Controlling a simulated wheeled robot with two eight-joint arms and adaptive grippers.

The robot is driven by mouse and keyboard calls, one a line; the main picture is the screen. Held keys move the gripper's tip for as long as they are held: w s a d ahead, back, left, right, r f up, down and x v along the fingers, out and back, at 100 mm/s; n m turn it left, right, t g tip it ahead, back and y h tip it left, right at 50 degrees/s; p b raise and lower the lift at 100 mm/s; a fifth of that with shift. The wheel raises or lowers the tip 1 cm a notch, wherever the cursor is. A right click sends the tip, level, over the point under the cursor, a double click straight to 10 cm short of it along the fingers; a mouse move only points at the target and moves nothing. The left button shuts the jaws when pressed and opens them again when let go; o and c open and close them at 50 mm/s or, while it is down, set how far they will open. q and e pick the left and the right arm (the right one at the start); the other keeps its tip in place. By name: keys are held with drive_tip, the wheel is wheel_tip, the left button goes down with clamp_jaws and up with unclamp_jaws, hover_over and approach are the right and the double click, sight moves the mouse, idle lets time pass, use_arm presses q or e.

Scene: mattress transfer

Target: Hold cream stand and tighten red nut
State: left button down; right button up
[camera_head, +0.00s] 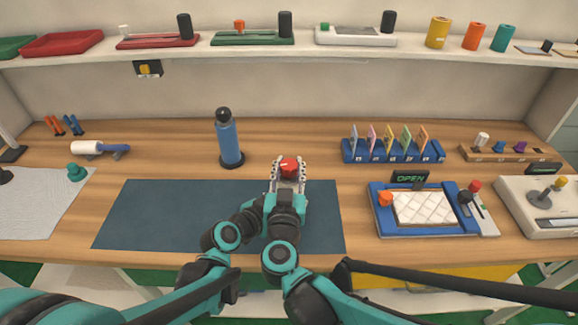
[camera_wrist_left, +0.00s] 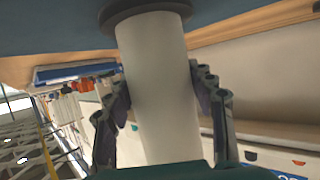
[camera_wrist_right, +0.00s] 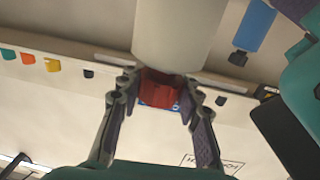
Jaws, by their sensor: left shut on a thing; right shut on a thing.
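The cream stand (camera_wrist_left: 160,75) is a thick upright cylinder on a dark round base (camera_wrist_left: 145,14); in the left wrist view it fills the space between the fingers. My left gripper (camera_wrist_left: 165,85) is shut around its sides. The red nut (camera_head: 289,167) sits at the top of the stand in the head view. My right gripper (camera_wrist_right: 160,90) is shut on the red nut, which also shows between its fingers in the right wrist view (camera_wrist_right: 159,92), against the end of the cream stand (camera_wrist_right: 178,35). In the head view the arms hide most of the stand.
A dark blue mat (camera_head: 160,215) lies on the wooden table. A blue bottle (camera_head: 229,140) stands behind it to the left. A blue card rack (camera_head: 393,153) and a blue tray with a white quilted pad (camera_head: 424,208) are to the right. The mat's left part is clear.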

drive_tip(key=o, duration=1.2)
drive_tip(key=s, duration=1.2)
drive_tip(key=shift+a, duration=0.4)
